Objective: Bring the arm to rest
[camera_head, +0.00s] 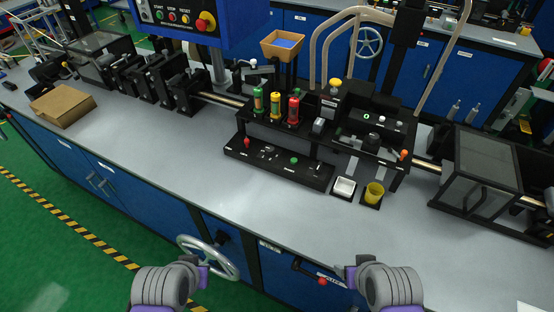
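My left arm (168,285) shows at the bottom edge as a grey rounded joint with purple parts, in front of the bench. My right arm (385,285) shows at the bottom edge, to the right, in the same form. Both are apart, low and near the front of the blue cabinets. No gripper fingers can be made out on either arm, and I see nothing held. The grey bench top (215,150) lies beyond both arms.
A handwheel (207,257) and a red-knobbed lever (322,281) stick out from the cabinet front near my arms. The front bench strip is clear.

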